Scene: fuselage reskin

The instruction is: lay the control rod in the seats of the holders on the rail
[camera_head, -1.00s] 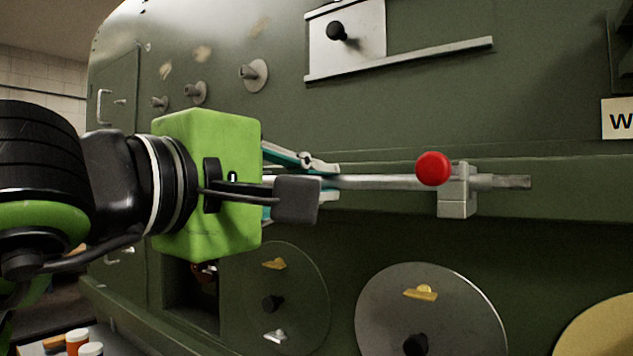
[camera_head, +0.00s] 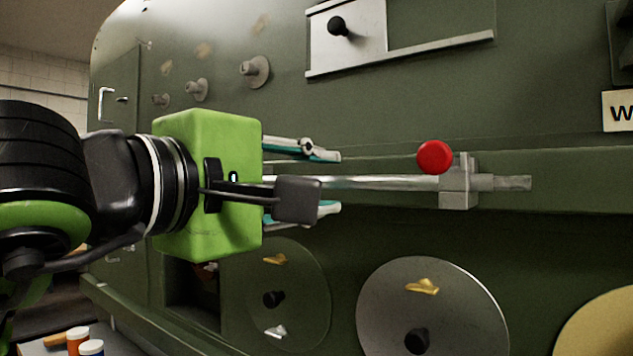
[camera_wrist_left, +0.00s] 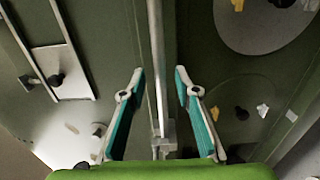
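The control rod (camera_head: 385,183) is a thin silver bar with a red ball knob (camera_head: 434,157) near its right part. It lies level along the rail and passes through the right grey holder (camera_head: 459,190), seemingly down between its uprights. My left gripper (camera_head: 328,182) is open, one finger above and one below the rod, touching neither visibly. In the left wrist view the open fingers (camera_wrist_left: 156,72) stand on both sides of the rod (camera_wrist_left: 157,60), with another grey holder (camera_wrist_left: 164,138) between them. The head view hides that holder behind my gripper. My right gripper is not in view.
The green fuselage wall (camera_head: 400,110) rises behind the rod. A metal plate with a black knob (camera_head: 337,26) sits above, round discs (camera_head: 430,310) below. Small bottles (camera_head: 78,340) stand at lower left. Space right of the right holder is free.

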